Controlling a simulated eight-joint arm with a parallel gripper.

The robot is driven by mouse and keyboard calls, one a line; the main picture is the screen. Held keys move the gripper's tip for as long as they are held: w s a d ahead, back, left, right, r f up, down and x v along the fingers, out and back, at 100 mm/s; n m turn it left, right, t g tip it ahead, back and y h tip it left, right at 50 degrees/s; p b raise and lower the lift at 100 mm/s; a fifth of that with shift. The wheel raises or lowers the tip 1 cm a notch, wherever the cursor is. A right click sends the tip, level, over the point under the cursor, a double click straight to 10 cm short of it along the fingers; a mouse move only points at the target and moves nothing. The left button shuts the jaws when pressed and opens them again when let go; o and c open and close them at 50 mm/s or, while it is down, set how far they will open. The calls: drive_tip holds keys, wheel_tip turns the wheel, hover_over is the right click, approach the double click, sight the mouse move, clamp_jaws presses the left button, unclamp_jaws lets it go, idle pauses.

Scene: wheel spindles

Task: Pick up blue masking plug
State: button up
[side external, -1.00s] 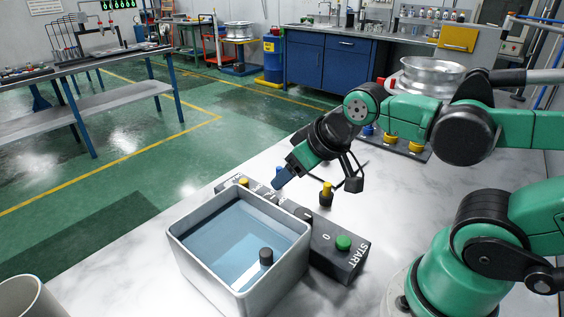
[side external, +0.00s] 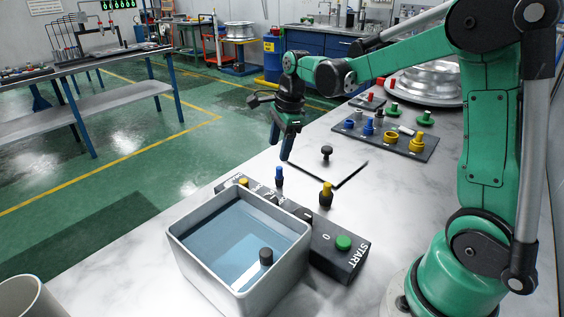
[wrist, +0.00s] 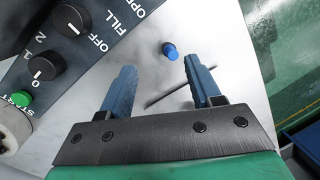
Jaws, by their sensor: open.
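A small blue plug (side external: 279,175) stands upright on the table just behind the control panel in the side view. In the wrist view a blue plug (wrist: 170,50) shows beyond and between my fingertips, clear of both fingers. My gripper (side external: 281,145) points down behind the blue plug, above the table's far edge, apart from the plug. In the wrist view my gripper (wrist: 160,67) is open and empty. More blue plugs (side external: 368,127) stand on a dark tray (side external: 398,148) at the back right.
A grey bin of bluish liquid (side external: 178,243) stands in front of the control panel (side external: 350,262). A yellow plug (side external: 326,195) stands behind the panel. A black knob (side external: 326,152) is near a black L-shaped line. A metal wheel (side external: 425,85) lies at the back.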

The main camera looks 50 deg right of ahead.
sight(279, 167)
drive_tip(key=d+f+m, duration=0.1)
drive_tip(key=m, duration=0.1)
drive_tip(key=w+d+f+m, duration=0.1)
drive_tip(key=f+m, duration=0.1)
drive_tip(key=shift+w+d+m+g+y, duration=0.15)
drive_tip(key=shift+d+m+g+y, duration=0.15)
drive_tip(key=shift+g, duration=0.1)
drive_tip(key=f, duration=0.5)
drive_tip(key=shift+w+a+f, duration=0.25)
drive_tip(key=shift+w, duration=0.1)
clamp_jaws()
